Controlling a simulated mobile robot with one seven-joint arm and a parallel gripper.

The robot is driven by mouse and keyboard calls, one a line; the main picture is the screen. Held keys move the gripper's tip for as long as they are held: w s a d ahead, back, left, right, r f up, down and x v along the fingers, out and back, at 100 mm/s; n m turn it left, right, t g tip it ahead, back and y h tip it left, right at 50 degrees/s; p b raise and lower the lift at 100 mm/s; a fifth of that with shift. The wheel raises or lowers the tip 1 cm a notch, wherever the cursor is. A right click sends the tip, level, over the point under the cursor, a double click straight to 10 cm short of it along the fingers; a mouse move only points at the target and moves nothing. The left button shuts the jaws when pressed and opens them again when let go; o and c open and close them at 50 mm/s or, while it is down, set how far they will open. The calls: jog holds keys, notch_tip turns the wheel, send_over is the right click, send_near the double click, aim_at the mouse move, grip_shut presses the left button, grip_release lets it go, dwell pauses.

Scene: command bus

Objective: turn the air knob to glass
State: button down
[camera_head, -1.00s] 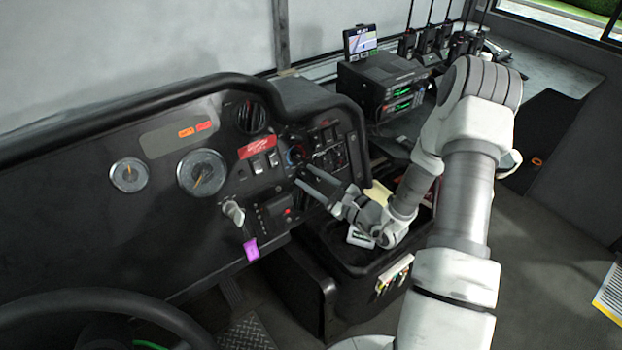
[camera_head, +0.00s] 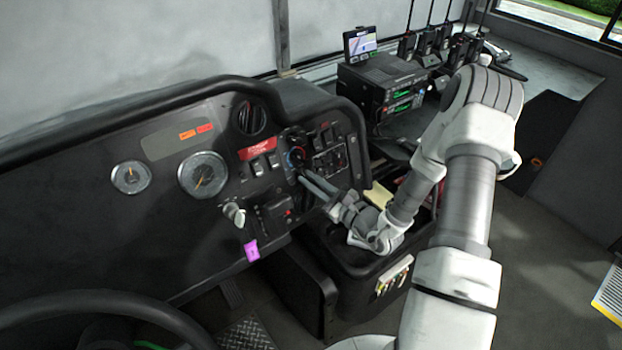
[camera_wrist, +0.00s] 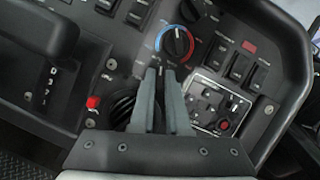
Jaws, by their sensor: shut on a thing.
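My gripper (camera_head: 301,174) reaches the dash from the right, and its two fingers are close together. In the wrist view my gripper (camera_wrist: 163,76) is shut on a small dark knob (camera_wrist: 161,66), which appears to be the air knob. It is mostly hidden by the fingertips, and its setting cannot be read. The temperature knob (camera_wrist: 178,42) with a blue and red ring sits just above the fingertips, apart from them. It also shows in the head view (camera_head: 296,156). Another dark knob (camera_wrist: 191,10) is further up the same panel.
Rocker switches (camera_wrist: 236,66) and a small control panel (camera_wrist: 217,105) flank the fingers on the right. A red button (camera_wrist: 93,102) and a gear selector (camera_wrist: 40,40) are on the left. The steering wheel (camera_head: 120,303) is at the lower left. A black console (camera_head: 340,260) stands below my gripper.

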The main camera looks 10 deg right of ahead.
jog(key=shift+s+a+m+t+h+p, duration=0.1)
jog(key=shift+m+t+h+p, duration=0.2)
jog(key=shift+m+h+p, duration=0.85)
jog(key=shift+w+m+t+h+p, duration=0.1)
jog(key=shift+m+t+p, duration=0.35)
jog(key=shift+m, duration=1.55)
jog(key=shift+s+a+m+t+h+p, duration=0.15)
jog(key=shift+m+h+p, duration=0.4)
jog(key=shift+m+p, duration=0.75)
jog(key=shift+d+m, duration=0.1)
jog(key=shift+m, duration=0.35)
jog(key=c, duration=0.9)
grip_release()
